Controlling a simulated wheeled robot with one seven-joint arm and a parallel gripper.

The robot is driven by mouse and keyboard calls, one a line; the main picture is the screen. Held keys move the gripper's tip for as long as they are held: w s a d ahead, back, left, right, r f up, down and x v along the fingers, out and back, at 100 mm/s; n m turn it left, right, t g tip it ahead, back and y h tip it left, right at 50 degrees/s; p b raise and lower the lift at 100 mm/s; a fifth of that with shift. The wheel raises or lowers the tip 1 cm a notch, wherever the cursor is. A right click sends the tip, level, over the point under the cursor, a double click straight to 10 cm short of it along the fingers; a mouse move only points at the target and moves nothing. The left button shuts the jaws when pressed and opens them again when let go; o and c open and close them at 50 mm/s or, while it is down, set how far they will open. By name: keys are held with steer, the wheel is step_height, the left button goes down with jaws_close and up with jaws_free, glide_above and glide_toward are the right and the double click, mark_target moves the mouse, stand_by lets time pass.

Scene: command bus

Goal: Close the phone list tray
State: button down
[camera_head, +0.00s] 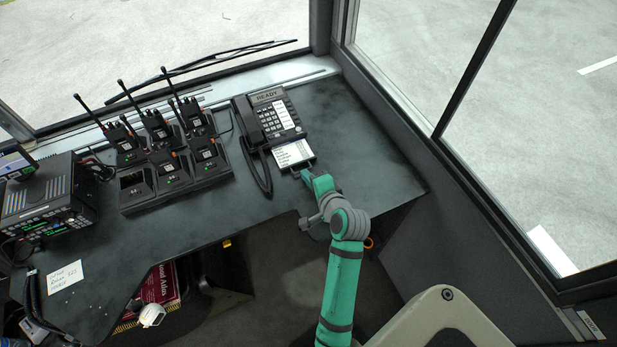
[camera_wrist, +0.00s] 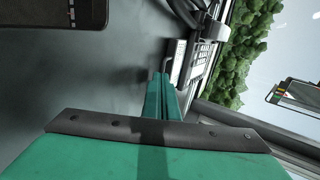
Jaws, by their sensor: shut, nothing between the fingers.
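The desk phone (camera_head: 275,118) stands near the back right of the dark desk, its handset and cord on its left. Its phone list tray (camera_head: 293,153), with a white printed list, sticks out from the phone's front edge. In the wrist view the tray (camera_wrist: 178,62) shows beyond the fingertips, with the phone (camera_wrist: 201,62) behind it. My gripper (camera_head: 305,174) is right at the tray's front edge; it also shows in the wrist view (camera_wrist: 161,76), with its green fingers together and empty. I cannot tell whether the fingertips touch the tray.
A charger rack (camera_head: 178,195) with several radios stands left of the phone. A large radio unit (camera_head: 45,205) is at the far left, with a note (camera_head: 65,276) in front. The desk right of the phone is clear up to the window wall.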

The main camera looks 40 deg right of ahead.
glide_toward(289, 147)
steer(key=x, duration=0.5)
steer(key=shift+w+d, duration=0.1)
steer(key=shift+w, duration=0.05)
steer(key=shift+s+r, duration=0.1)
steer(key=shift+s, duration=0.35)
steer(key=v, duration=0.8)
steer(key=f+v, duration=0.1)
steer(key=v, duration=0.3)
steer(key=shift+s, duration=0.2)
steer(key=shift+s+a+r, duration=0.2)
steer(key=shift+s+r, duration=0.1)
steer(key=shift+s, duration=0.15)
